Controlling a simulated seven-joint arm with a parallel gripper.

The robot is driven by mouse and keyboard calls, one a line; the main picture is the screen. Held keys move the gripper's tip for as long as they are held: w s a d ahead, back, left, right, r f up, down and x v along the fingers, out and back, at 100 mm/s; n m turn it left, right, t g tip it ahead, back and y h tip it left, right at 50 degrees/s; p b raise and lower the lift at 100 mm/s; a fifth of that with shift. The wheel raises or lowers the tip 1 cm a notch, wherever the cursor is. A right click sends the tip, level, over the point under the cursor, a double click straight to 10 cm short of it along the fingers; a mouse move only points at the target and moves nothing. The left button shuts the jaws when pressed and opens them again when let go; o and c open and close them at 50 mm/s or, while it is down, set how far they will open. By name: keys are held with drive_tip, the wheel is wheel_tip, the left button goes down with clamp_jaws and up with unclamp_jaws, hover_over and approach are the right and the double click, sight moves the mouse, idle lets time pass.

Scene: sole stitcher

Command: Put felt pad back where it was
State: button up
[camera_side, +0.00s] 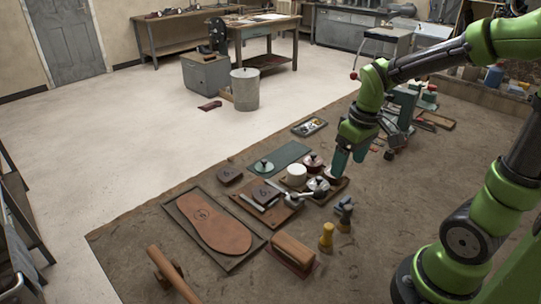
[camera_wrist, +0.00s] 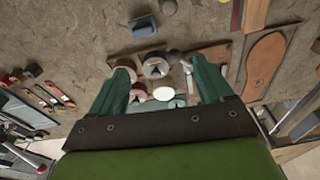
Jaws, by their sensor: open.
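I cannot tell for certain which thing is the felt pad. A dark square pad with a mark (camera_side: 265,193) lies on a brown board between two light rails. A similar dark pad (camera_side: 230,175) lies loose on the bench left of that board. A green mat (camera_side: 291,155) carries a round teal disc with a knob (camera_side: 263,166). My gripper (camera_side: 340,170) points down over the right end of the cluster of round parts. In the wrist view my gripper (camera_wrist: 165,85) is open, its two teal fingers spread apart. A white round piece (camera_wrist: 164,93) and a metal-topped round part (camera_wrist: 155,68) show between them, not gripped.
A tan sole (camera_side: 212,228) lies in a dark tray at the front left. A small parts tray (camera_side: 310,127) is at the back.

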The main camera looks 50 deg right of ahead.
drive_tip(key=s+a+r+m+t+y, duration=0.1)
drive_tip(key=s+a+r+m+t, duration=0.2)
drive_tip(key=a+r, duration=0.6)
drive_tip(key=s+a+t, duration=0.1)
drive_tip(key=t, duration=0.1)
drive_tip(key=shift+s+t+y, duration=0.2)
drive_tip(key=shift+t+y, duration=0.1)
drive_tip(key=shift+y, duration=0.1)
